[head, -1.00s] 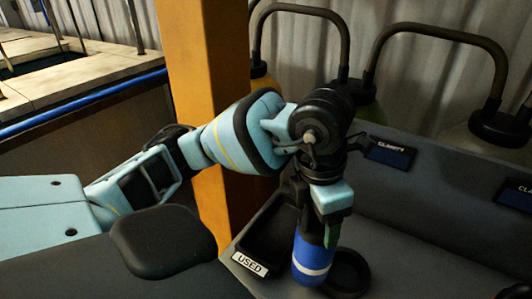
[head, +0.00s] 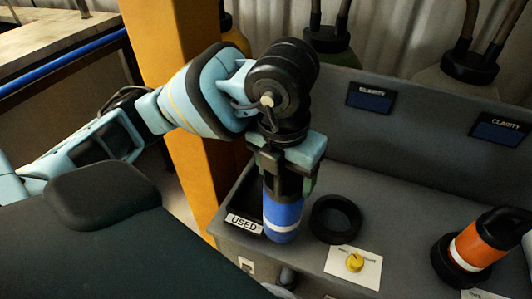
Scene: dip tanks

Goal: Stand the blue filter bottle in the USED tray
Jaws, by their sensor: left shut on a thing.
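The blue filter bottle (head: 283,218) has a white band and is upright, with a dark upper part. My left gripper (head: 284,178) is shut on its upper part from above. The USED tray (head: 243,222) is a dark, shallow tray with a white label on its front, at the left end of the grey bench. The bottle hangs at the tray's right side and covers part of it. I cannot tell whether its base is inside the tray or touching anything.
An empty black ring (head: 335,219) lies right of the bottle. An orange bottle (head: 478,243) stands in another ring at the right. An orange post (head: 185,130) rises behind my left arm.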

